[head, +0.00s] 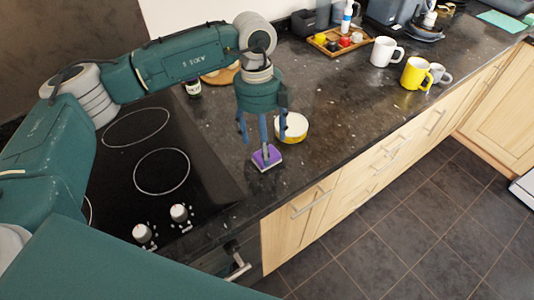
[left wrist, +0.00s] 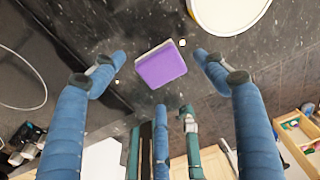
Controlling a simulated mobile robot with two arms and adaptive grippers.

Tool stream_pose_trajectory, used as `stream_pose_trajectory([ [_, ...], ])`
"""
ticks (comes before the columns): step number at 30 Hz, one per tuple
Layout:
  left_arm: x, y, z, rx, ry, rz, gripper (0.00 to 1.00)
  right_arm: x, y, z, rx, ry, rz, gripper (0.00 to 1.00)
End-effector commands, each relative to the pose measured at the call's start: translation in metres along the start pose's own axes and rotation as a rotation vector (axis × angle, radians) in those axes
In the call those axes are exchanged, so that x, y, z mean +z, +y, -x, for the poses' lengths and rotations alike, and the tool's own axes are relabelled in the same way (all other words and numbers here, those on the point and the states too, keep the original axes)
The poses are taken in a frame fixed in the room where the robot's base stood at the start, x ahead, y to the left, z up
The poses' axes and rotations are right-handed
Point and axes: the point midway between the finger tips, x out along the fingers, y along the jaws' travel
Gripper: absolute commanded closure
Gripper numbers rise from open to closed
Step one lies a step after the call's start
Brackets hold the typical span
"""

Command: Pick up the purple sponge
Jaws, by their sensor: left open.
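The purple sponge (head: 267,157) lies flat on the dark granite counter, close to the front edge and right of the cooktop. It has a pale layer along one side and shows in the left wrist view (left wrist: 161,66) between my fingers. My left gripper (head: 263,140) points down over the sponge with its fingers spread. In the left wrist view the left gripper (left wrist: 160,58) is open, with a finger to each side and nothing held. The fingers look apart from the sponge. My right gripper is in neither view.
A round yellow-and-white container (head: 292,128) stands just behind and right of the sponge. The black cooktop (head: 165,160) with knobs is to the left. A white mug (head: 384,52), a yellow mug (head: 415,74) and a wooden tray (head: 335,47) stand farther right. Counter between is clear.

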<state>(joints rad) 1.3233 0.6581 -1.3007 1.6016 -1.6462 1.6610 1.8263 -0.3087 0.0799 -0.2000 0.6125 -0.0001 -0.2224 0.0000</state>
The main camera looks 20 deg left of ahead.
Motion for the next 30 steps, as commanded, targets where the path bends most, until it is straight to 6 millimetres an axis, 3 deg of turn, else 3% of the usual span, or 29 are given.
stream_pose_trajectory([
  [3, -0.004, -0.001, -0.015, 0.005, 0.003, -0.002, 0.27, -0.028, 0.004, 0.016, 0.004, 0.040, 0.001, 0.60],
  [6, -0.002, -0.002, -0.029, 0.003, 0.001, 0.000, 0.27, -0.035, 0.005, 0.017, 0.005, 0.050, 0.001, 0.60],
  [15, -0.002, -0.002, -0.038, 0.001, 0.000, -0.001, 0.27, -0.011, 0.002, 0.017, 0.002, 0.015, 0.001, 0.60],
  [17, -0.002, -0.002, -0.038, 0.001, 0.000, -0.001, 0.35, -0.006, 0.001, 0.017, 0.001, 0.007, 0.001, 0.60],
  [21, -0.002, -0.002, -0.037, 0.001, 0.000, 0.000, 0.63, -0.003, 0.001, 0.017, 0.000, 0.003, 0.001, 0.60],
  [30, -0.002, -0.002, -0.037, 0.001, 0.000, 0.000, 0.69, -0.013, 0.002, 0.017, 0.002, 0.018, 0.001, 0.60],
])
